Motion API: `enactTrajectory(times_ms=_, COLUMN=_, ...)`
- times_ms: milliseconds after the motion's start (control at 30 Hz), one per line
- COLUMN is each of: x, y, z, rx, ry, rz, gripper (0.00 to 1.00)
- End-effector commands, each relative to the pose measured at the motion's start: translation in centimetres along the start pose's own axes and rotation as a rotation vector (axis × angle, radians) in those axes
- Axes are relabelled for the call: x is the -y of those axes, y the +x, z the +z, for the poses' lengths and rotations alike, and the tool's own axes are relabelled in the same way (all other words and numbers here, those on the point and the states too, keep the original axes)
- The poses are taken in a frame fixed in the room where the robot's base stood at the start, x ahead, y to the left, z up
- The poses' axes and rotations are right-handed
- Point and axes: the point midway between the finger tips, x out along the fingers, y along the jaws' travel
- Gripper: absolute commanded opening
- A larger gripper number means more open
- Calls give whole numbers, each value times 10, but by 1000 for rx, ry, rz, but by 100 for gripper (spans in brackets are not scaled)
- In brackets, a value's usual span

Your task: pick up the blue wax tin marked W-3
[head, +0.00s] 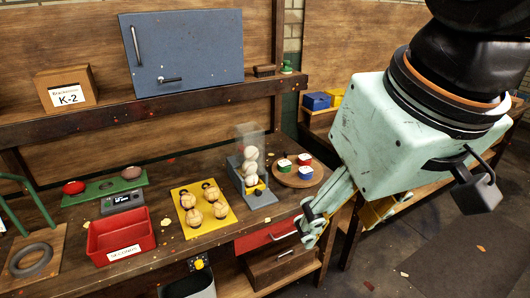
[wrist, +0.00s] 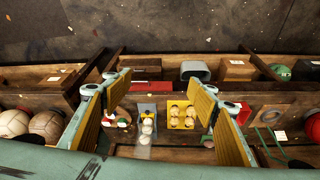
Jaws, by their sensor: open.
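Three small tins with white tops stand on a round wooden board (head: 290,181) at the right end of the workbench in the head view. The blue tin (head: 306,173) is at the board's front right, with a red tin (head: 304,159) behind it and a green tin (head: 284,165) to its left. The W-3 marking is too small to read. My gripper (wrist: 160,98) is open and empty, its yellow-padded fingers spread wide. In the head view it hangs right of the board, past the bench edge. In the wrist view the tins show small near the left finger.
Left of the board is a grey stand (head: 262,197) with stacked balls and a clear upright panel. A yellow plate (head: 204,224) with several balls and a red tray (head: 110,222) lie farther left. A red drawer front (head: 262,238) is below the bench edge.

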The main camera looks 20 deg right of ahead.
Motion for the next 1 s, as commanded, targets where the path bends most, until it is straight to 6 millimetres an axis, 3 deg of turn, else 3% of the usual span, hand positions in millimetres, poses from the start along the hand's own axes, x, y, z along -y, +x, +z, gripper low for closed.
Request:
enactTrajectory(times_ms=533, x=-12, y=-4, z=-87, rx=42, ry=-109, rz=7, gripper=54)
enactTrajectory(times_ms=1000, x=-30, y=8, z=-170, rx=82, ry=-219, rz=6, gripper=54)
